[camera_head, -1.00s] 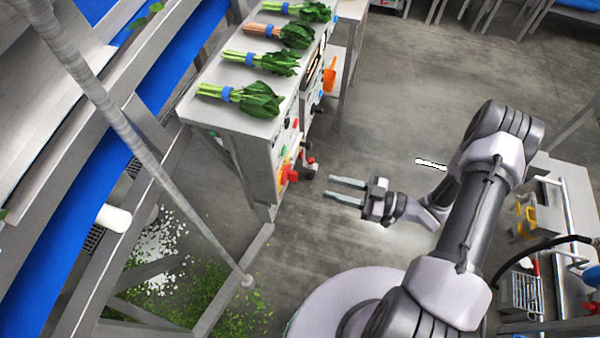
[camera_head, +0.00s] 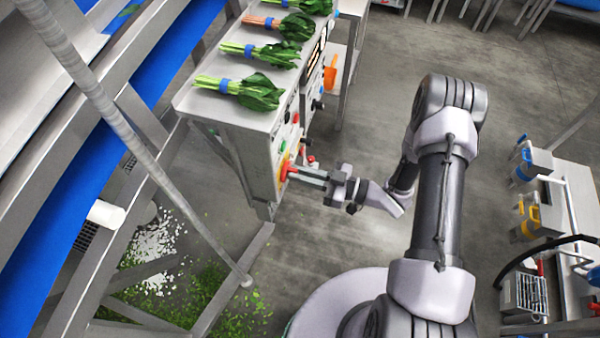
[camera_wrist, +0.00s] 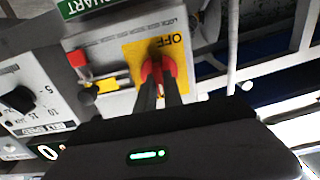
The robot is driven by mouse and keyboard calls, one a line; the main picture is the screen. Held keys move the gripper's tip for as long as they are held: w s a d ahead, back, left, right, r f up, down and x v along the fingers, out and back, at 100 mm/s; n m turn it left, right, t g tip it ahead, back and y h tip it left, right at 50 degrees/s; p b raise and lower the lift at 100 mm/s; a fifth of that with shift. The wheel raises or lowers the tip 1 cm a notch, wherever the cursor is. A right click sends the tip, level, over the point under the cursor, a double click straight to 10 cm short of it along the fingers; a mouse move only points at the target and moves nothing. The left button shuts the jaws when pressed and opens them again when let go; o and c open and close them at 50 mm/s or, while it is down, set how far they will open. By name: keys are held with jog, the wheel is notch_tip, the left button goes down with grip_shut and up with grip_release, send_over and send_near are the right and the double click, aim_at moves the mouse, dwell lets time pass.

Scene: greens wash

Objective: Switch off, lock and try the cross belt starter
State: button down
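The starter's red switch handle (camera_wrist: 158,70) sits on a yellow plate (camera_wrist: 134,52) marked OFF, on the panel at the end of the bench. In the wrist view my gripper (camera_wrist: 160,82) has its two fingertips at the handle, with red showing between and beside them. How tightly they close on it cannot be told. In the head view my gripper (camera_head: 294,174) reaches left to the panel, and its fingers hide most of the handle. A small red-topped part (camera_head: 311,159) shows just behind the fingers.
Greens bunches (camera_head: 240,92) lie on the bench top (camera_head: 196,103). A sloping grey post (camera_head: 150,165) stands left. Floor right of the panel is clear.

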jog(key=shift+n, duration=0.3)
jog(key=shift+s+f+n+b, duration=0.15)
jog(key=shift+n+b, duration=0.75)
jog(key=shift+n, duration=3.4)
jog(key=shift+s+f+n+b, duration=0.15)
jog(key=shift+n+b, duration=0.7)
jog(key=shift+n, duration=3.45)
jog(key=shift+w, duration=0.1)
jog(key=c, duration=1.5)
grip_release()
